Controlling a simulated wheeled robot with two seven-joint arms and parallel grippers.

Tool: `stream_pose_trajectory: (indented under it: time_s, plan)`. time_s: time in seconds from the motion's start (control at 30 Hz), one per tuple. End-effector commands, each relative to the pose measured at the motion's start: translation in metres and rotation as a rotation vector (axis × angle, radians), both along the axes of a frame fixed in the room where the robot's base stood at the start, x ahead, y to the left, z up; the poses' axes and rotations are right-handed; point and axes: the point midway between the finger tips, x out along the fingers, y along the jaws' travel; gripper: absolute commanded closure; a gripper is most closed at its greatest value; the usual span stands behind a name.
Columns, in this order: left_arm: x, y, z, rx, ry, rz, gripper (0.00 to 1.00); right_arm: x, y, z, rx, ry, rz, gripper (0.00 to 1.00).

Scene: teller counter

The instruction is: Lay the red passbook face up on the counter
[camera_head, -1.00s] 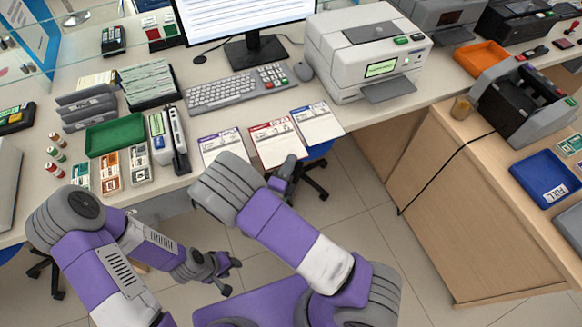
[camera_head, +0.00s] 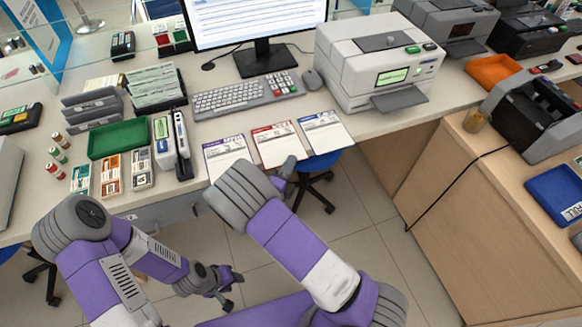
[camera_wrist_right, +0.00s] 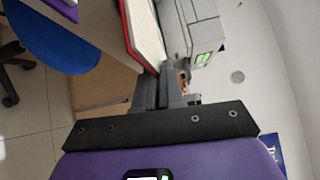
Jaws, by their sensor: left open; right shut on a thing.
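The red passbook (camera_head: 279,145), a white-faced booklet with a red band at its far end, lies between a purple-banded booklet (camera_head: 228,158) and a blue-banded booklet (camera_head: 326,132) at the counter's front edge. Its printed face shows upward. My right gripper (camera_head: 289,165) is shut on its near edge, partly hidden behind my forearm. In the right wrist view, the passbook's red rim and pale page (camera_wrist_right: 146,32) extend from between the fingers (camera_wrist_right: 162,75). Whether it rests fully flat on the counter (camera_head: 360,124) is unclear. My left gripper (camera_head: 232,290) is open and empty, low in front of the counter.
A green tray (camera_head: 117,139) and an upright device (camera_head: 180,140) are to the left. A blue chair (camera_head: 318,165) is under the front edge.

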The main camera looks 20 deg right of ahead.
Motion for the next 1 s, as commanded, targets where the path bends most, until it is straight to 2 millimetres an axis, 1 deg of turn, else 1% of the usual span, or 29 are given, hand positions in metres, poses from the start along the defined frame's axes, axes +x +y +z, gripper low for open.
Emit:
stream_pose_trajectory:
  time_s: [0.37,0.4,0.47,0.5,0.6,1.0]
  plan:
    - [0.0001,0.0001,-0.0001,0.000,0.000,0.000,0.57,0.0026,0.0000,-0.0011,0.000,0.000,0.000,1.00]
    - [0.0001,0.0001,-0.0001,0.000,0.000,0.000,0.57,0.0026,0.0000,-0.0011,0.000,0.000,0.000,0.91]
    - [0.0001,0.0001,-0.0001,0.000,0.000,0.000,0.57,0.0025,0.0000,-0.0011,0.000,0.000,0.000,0.82]
    - [0.0001,0.0001,-0.0001,0.000,0.000,0.000,0.57,0.0025,0.0000,-0.0011,0.000,0.000,0.000,0.75]
    - [0.0001,0.0000,-0.0002,0.000,0.000,0.000,0.57,0.0025,0.0000,-0.0011,0.000,0.000,0.000,0.62]
    - [0.0001,0.0000,-0.0002,0.000,0.000,0.000,0.57,0.0024,0.0000,-0.0011,0.000,0.000,0.000,0.62]
